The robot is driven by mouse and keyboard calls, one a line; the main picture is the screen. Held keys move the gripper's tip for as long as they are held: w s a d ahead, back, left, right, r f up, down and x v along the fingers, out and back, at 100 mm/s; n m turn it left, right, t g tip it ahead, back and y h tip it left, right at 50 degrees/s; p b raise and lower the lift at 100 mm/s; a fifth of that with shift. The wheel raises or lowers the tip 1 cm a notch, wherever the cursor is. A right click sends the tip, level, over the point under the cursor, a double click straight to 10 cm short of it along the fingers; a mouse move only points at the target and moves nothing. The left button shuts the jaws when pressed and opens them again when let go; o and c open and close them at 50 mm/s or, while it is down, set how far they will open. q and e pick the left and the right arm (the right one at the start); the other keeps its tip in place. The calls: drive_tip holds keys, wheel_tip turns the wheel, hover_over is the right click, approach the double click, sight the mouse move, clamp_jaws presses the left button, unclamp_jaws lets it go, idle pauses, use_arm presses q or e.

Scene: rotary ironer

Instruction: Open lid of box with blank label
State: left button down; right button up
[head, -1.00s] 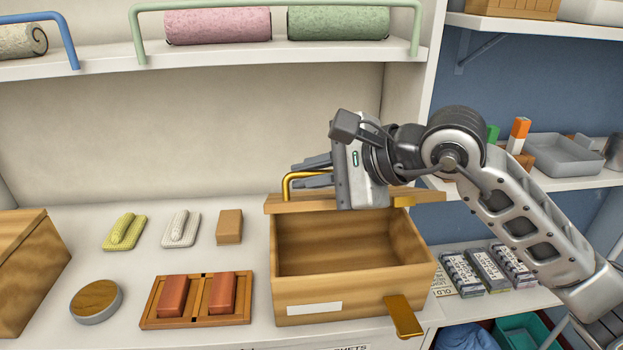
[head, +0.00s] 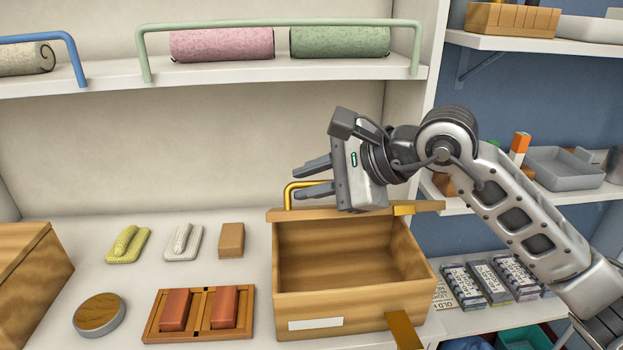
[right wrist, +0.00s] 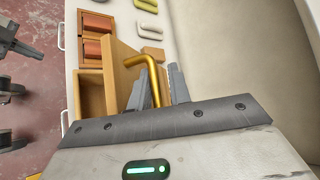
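The wooden box (head: 350,302) has a blank white label (head: 315,323) on its front and stands on the shelf. Its lid (head: 300,214) is swung up and back, and the inside shows empty. A brass handle (head: 289,194) is on the lid; it also shows in the right wrist view (right wrist: 146,64). My right gripper (head: 312,178) is open behind the lid, its fingers apart. In the right wrist view, the handle's end reaches between the fingers (right wrist: 160,88); contact is unclear. Dark grey parts at that view's left edge look like my left gripper, too cut off to read.
A brass latch (head: 404,330) hangs at the box front. A wooden tray (head: 151,330) with two reddish bars, a round tin (head: 99,316), two brushes and a tan block (head: 231,240) lie left. Another wooden box (head: 35,270) stands far left. A shelf with rolls (head: 222,44) is above.

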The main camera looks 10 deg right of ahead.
use_arm(q)
drive_tip(key=shift+s, duration=0.1)
use_arm(e)
drive_tip(key=shift+s+d+r, duration=0.1)
drive_tip(key=shift+d+r, duration=0.1)
drive_tip(key=shift+d, duration=0.05)
use_arm(q)
drive_tip(key=b, duration=0.1)
drive_tip(key=f+b, duration=0.1)
drive_tip(key=b, duration=0.1)
drive_tip(key=shift+d+f, duration=0.15)
drive_tip(key=shift+d, duration=0.1)
use_arm(e)
drive_tip(key=v, duration=1.5)
drive_tip(key=shift+s, duration=0.2)
use_arm(q)
drive_tip(key=shift+f, duration=0.1)
